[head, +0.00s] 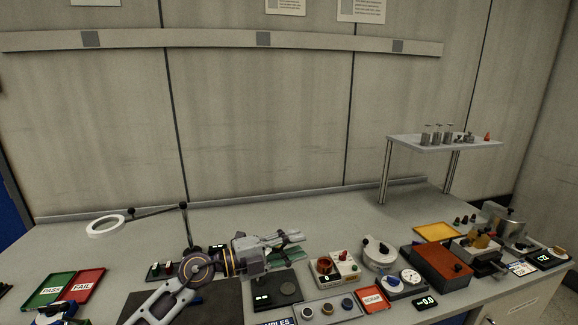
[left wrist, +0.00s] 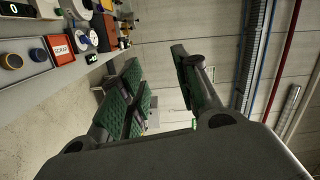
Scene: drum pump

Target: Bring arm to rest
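My left arm comes in from the lower left in the head view, and its left gripper (head: 296,246) hangs over the middle of the bench (head: 330,220), pointing right. In the left wrist view the two green-padded fingers of the left gripper (left wrist: 157,64) stand apart with nothing between them, so it is open and empty. Only wall and floor show beyond the gap. My right gripper is in neither view.
Below and right of the left gripper are a scale (head: 285,290), a red SCRAP tray (head: 372,299), a dial gauge (head: 411,277) and a red-brown box (head: 442,267). A ring lamp (head: 106,226) and PASS/FAIL trays (head: 85,287) are left. A raised shelf (head: 440,144) stands back right. The back middle is clear.

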